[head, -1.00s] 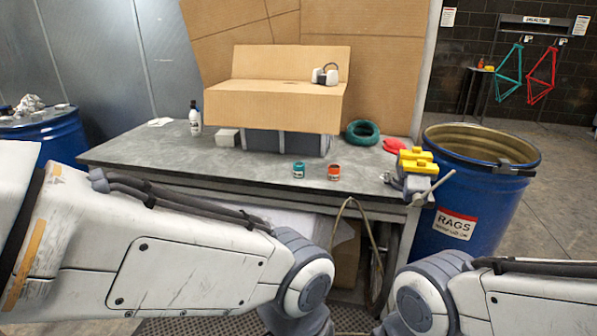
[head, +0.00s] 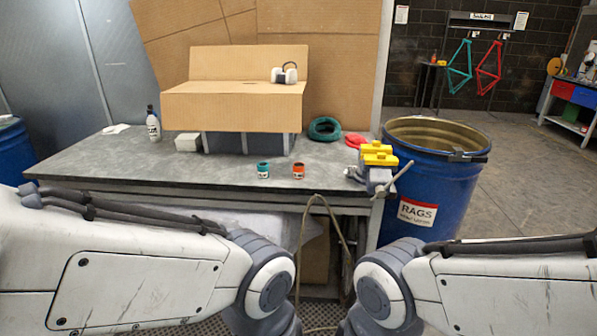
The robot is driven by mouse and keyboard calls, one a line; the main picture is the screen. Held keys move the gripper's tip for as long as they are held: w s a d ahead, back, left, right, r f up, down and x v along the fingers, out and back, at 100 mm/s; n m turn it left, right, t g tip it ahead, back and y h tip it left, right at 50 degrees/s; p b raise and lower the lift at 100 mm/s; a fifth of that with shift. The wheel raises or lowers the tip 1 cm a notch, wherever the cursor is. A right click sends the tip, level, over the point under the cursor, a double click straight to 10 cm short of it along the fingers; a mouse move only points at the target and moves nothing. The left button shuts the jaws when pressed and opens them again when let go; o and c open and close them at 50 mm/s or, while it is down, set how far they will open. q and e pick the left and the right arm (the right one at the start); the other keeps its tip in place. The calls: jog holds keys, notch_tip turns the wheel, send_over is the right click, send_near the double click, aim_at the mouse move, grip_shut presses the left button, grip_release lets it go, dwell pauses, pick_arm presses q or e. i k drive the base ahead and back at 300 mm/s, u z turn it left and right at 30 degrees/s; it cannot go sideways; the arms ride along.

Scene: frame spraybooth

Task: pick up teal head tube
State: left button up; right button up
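The teal head tube (head: 263,170) is a short upright teal cylinder with a pale label, near the front edge of the grey workbench (head: 120,170). A similar red-orange tube (head: 298,172) stands a little to its right, apart from it. Both my arms show in the lower part of the head view, bent down at their joints in front of the bench. Both grippers are below the picture, so their state is hidden.
A cardboard box (head: 230,108) stands on a dark case behind the tubes, with a respirator (head: 285,73) on it. A teal coil (head: 325,129), a red cloth (head: 355,140), a yellow-jawed vise (head: 378,155) and a blue rag drum (head: 440,170) are to the right. A spray bottle (head: 153,125) is at left.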

aim_at(263, 167)
jog(key=u, duration=0.25)
jog(key=i, duration=0.45)
jog(key=u, duration=0.65)
jog(key=i, duration=1.75)
jog(key=z, duration=0.35)
